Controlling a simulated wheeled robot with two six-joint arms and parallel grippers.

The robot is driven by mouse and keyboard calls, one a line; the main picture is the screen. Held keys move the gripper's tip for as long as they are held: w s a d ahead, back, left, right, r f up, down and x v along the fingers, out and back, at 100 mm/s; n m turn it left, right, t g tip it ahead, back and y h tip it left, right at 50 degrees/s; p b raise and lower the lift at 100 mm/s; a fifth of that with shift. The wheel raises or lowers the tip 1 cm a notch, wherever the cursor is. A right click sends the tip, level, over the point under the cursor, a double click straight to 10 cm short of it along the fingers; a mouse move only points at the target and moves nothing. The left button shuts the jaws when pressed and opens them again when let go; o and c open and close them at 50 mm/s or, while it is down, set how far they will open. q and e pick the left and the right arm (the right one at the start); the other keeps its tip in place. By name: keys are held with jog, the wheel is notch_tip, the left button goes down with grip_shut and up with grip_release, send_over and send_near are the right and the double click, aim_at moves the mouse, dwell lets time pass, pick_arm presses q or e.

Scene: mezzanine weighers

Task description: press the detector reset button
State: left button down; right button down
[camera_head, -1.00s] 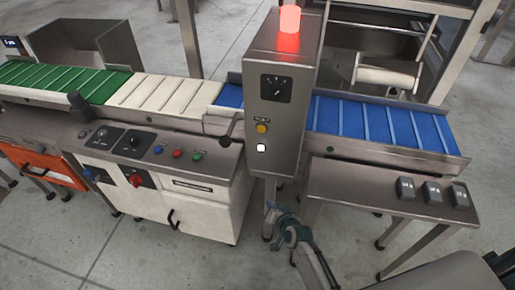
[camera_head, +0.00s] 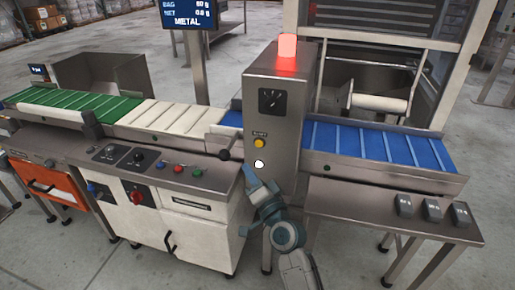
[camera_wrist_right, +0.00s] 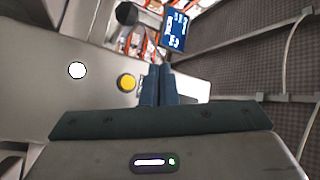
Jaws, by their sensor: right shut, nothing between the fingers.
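The detector (camera_head: 283,97) is a grey metal box over the belt with a lit red beacon (camera_head: 287,54) on top. Its front has a dark dial, a round yellow button (camera_head: 259,142) under a small label, and a white disc (camera_head: 259,164) below. The right wrist view also shows the yellow button (camera_wrist_right: 126,82) and the white disc (camera_wrist_right: 77,70). My right gripper (camera_head: 250,172) is shut and empty, low in front of the box. In the wrist view its fingers (camera_wrist_right: 157,72) point just right of the yellow button; contact cannot be told. My left gripper is not in view.
A screen (camera_head: 189,14) behind the belt reads METAL. A control panel (camera_head: 150,158) with knobs and coloured buttons lies left of the detector, with a black-knobbed lever (camera_head: 225,155) nearby. A blue belt (camera_head: 370,145) runs right, above a steel table (camera_head: 350,205) holding grey blocks.

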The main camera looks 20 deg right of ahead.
aim_at(259, 143)
jog(key=shift+w, duration=0.1)
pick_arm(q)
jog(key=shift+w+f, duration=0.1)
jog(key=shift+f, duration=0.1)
pick_arm(e)
jog(key=w+d, duration=0.1)
jog(key=w, duration=0.1)
jog(key=w+d, duration=0.4)
jog(key=w, duration=0.1)
jog(key=shift+w, duration=0.1)
dwell(0.3)
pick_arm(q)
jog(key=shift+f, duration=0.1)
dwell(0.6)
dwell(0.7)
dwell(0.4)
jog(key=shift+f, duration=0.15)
pick_arm(e)
jog(key=shift+w+d, duration=0.2)
jog(key=shift+w, duration=0.15)
